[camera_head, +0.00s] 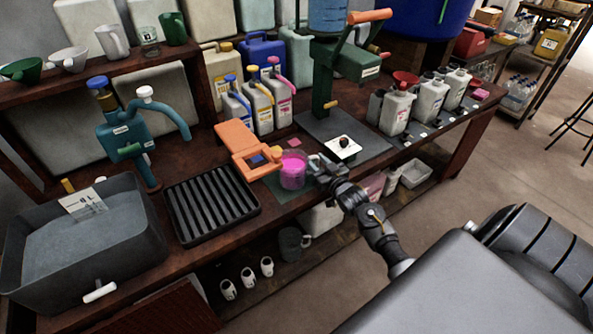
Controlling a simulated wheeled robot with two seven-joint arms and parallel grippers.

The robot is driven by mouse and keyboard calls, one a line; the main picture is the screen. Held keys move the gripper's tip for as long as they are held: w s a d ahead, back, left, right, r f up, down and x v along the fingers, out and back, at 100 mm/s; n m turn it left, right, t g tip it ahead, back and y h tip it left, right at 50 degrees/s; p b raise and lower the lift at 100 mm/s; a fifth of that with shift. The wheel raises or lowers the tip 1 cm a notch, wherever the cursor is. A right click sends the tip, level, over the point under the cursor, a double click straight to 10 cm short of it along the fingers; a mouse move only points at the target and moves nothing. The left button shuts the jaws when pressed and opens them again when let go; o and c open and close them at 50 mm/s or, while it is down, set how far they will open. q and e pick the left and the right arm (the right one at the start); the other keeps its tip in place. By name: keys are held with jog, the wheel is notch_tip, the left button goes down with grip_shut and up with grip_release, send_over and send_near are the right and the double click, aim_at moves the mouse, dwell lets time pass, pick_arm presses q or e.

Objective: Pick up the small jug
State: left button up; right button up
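A small clear jug (292,172) with bright pink liquid stands upright on a dark green mat (270,186) near the front edge of the bench. My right gripper (318,167) is low at the jug's right side, its fingers pointing toward it. The fingertips are small and dark here, so I cannot tell whether they touch the jug or how far apart they are. My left gripper is not in view.
An orange device (238,148) stands close to the jug's left. A black slatted tray (212,203) and a grey basin (85,250) lie further left. A green press (325,75) stands behind. White canisters (430,98) line the right side of the bench (462,137).

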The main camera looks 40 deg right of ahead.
jog(key=shift+w, duration=0.1)
grip_shut()
jog(key=shift+r, duration=0.2)
dwell(0.4)
jog(key=shift+r, duration=0.2)
notch_tip(320, 180, up, 2)
jog(key=shift+r, duration=0.2)
jog(key=s+d+r, duration=1)
jog(key=shift+b, duration=0.4)
